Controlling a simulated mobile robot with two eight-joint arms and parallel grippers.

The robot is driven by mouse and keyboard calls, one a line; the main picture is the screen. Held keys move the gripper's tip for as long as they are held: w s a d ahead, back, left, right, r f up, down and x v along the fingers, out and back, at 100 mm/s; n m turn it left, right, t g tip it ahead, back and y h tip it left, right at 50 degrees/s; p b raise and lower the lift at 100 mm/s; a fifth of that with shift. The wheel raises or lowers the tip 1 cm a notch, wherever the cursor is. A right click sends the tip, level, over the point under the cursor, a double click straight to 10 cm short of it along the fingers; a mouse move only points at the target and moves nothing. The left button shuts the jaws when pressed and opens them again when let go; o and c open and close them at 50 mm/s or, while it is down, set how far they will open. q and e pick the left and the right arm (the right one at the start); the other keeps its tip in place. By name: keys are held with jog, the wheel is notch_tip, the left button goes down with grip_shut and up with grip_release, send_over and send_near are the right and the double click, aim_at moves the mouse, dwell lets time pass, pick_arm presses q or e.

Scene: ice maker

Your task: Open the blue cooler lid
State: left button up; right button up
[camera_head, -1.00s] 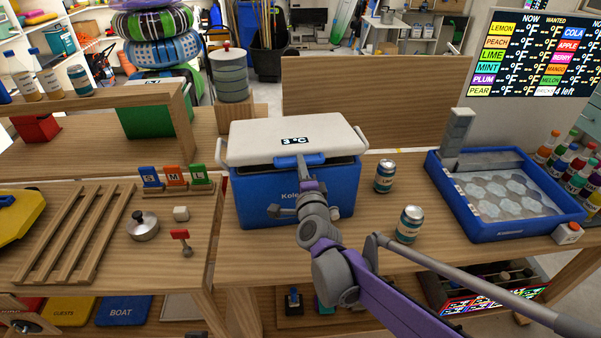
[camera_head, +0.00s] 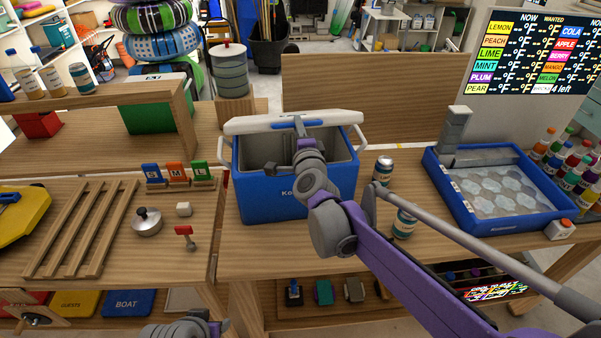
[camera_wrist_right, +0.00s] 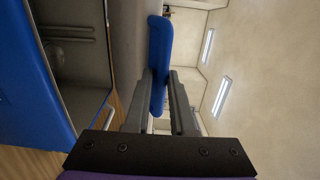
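The blue cooler (camera_head: 265,205) stands on the wooden bench. Its white lid (camera_head: 245,124) is hinged up and tilted, and the cooler's grey inside shows through the opening. My right gripper (camera_head: 298,128) is at the lid's front edge, with its fingers on either side of the blue lid handle (camera_head: 312,123). In the right wrist view the blue handle (camera_wrist_right: 160,45) lies between the two grey fingers, which look closed on it. Part of my left arm shows at the bottom edge of the head view, but its fingers are not visible.
Two cans stand right of the cooler, one upright (camera_head: 383,168) near it and one (camera_head: 404,222) partly behind my right arm. A blue ice tray (camera_head: 500,232) is farther right. A wooden rack (camera_head: 75,230) and metal pot (camera_head: 147,222) are at left. A wooden panel stands behind.

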jog(key=o, duration=0.3)
jog(key=shift+w+f, duration=0.1)
jog(key=shift+f, duration=0.05)
jog(key=shift+o, duration=0.2)
jog(key=s+d+b, duration=0.1)
jog(key=s, duration=0.6)
dwell(0.3)
